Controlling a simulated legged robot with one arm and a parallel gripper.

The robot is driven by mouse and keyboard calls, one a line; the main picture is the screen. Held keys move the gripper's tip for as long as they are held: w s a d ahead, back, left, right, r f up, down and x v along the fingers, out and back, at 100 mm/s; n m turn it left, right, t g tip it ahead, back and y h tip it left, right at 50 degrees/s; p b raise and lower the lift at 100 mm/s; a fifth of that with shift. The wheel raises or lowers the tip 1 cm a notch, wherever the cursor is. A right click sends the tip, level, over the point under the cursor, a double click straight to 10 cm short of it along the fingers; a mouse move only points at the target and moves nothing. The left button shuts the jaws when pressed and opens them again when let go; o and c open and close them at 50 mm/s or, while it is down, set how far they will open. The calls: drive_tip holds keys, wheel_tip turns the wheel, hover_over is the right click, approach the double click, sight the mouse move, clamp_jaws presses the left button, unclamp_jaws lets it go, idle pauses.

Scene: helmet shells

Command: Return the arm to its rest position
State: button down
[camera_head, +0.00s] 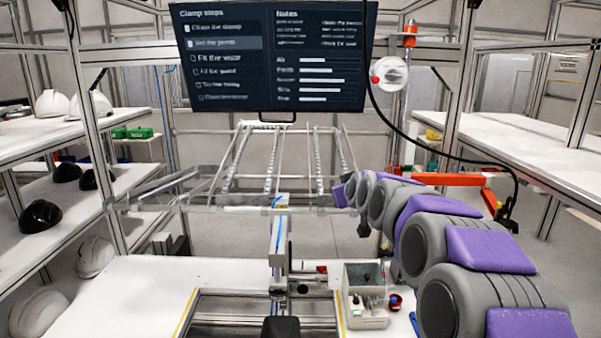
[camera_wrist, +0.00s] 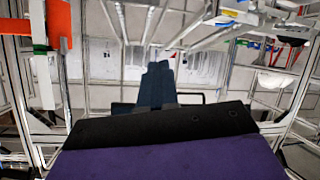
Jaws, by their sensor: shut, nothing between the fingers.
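My arm (camera_head: 430,235), with grey links and purple pads, reaches from the lower right of the head view toward the middle, over the right side of the bench. Its far end is small there, and the fingers cannot be made out. In the wrist view my gripper (camera_wrist: 158,68) shows as dark blue fingers close together beyond a black and purple wrist housing. It is shut with nothing between the fingers. It points into open space toward metal frames and touches nothing that I can see.
A white workbench (camera_head: 120,285) holds a metal clamp fixture (camera_head: 278,245) and a grey bin (camera_head: 365,285). A slanted rail rack (camera_head: 275,165) stands behind, under a screen (camera_head: 275,55). Shelves with white and black helmet shells (camera_head: 42,216) are at left. An orange-red bar (camera_head: 450,180) is near my arm.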

drive_tip(key=s+d+f+m+g, duration=0.1)
drive_tip(key=s+f+g, duration=0.4)
drive_tip(key=s, duration=1.4)
drive_tip(key=s+d+f+m+g+h, duration=0.1)
drive_tip(key=s+f+g, duration=0.4)
drive_tip(key=s, duration=1.4)
drive_tip(key=s+d+f+m+g, duration=0.2)
drive_tip(key=s+f+g, duration=0.3)
drive_tip(key=s+f, duration=0.6)
drive_tip(key=s, duration=0.7)
drive_tip(key=shift+s+f+m+h, duration=0.4)
drive_tip(key=shift+a, duration=0.2)
drive_tip(key=shift+d, duration=0.15)
drive_tip(key=shift+w+f, duration=0.1)
